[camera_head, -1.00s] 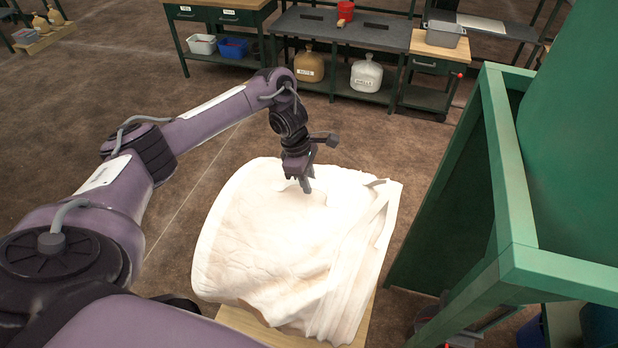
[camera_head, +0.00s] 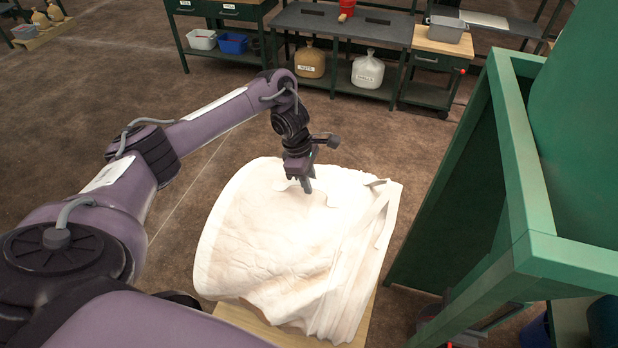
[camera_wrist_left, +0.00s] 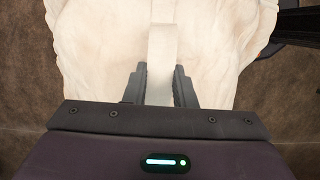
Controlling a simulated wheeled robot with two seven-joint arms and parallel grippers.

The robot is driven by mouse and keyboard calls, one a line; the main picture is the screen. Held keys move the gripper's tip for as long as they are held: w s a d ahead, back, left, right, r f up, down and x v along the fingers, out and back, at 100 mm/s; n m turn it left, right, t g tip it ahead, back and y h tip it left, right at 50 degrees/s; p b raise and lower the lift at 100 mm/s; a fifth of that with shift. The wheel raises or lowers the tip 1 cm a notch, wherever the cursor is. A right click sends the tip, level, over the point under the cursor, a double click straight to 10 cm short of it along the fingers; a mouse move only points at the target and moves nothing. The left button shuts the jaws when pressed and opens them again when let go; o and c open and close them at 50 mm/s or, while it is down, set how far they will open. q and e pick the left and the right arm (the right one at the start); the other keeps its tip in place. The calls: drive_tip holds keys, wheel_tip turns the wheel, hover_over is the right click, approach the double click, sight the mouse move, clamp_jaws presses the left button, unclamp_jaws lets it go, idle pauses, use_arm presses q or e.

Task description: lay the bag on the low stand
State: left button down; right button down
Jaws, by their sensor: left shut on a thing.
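The large white bag (camera_head: 285,250) lies slumped and wrinkled on the low wooden stand (camera_head: 245,322), covering most of it. Only the stand's front edge shows at the bottom. My left gripper (camera_head: 307,187) points down at the bag's far upper part. In the left wrist view my left gripper (camera_wrist_left: 159,88) has a pale strap (camera_wrist_left: 161,60) of the bag between its fingers and is shut on it. The bag also fills the upper middle of the left wrist view (camera_wrist_left: 100,45). My right gripper is not in view.
A green frame (camera_head: 520,170) with a large green body stands close at the right of the bag. At the back are workbenches (camera_head: 340,25) with a brown sack (camera_head: 309,62) and a white sack (camera_head: 367,71). The floor left of the bag is clear.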

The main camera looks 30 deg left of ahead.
use_arm(q)
drive_tip(key=shift+a+b+x, duration=0.2)
drive_tip(key=shift+b+x, duration=0.45)
drive_tip(key=shift+x, duration=0.15)
drive_tip(key=shift+a+b+x, duration=0.15)
drive_tip(key=shift+b+x, duration=0.45)
drive_tip(key=shift+x, duration=0.2)
drive_tip(key=shift+a+b+x, duration=0.2)
drive_tip(key=shift+b+x, duration=0.45)
drive_tip(key=shift+x, duration=0.15)
drive_tip(key=shift+f+b, duration=0.3)
drive_tip(key=shift+f, duration=0.05)
drive_tip(key=c, duration=1.2)
unclamp_jaws()
drive_tip(key=shift+s, duration=0.15)
drive_tip(key=shift+o, duration=0.4)
drive_tip(key=shift+s+f, duration=0.15)
drive_tip(key=shift+f, duration=0.1)
drive_tip(key=p+v, duration=0.1)
drive_tip(key=v, duration=0.7)
drive_tip(key=shift+r+p, duration=0.1)
drive_tip(key=shift+p, duration=0.2)
drive_tip(key=shift+d, duration=0.1)
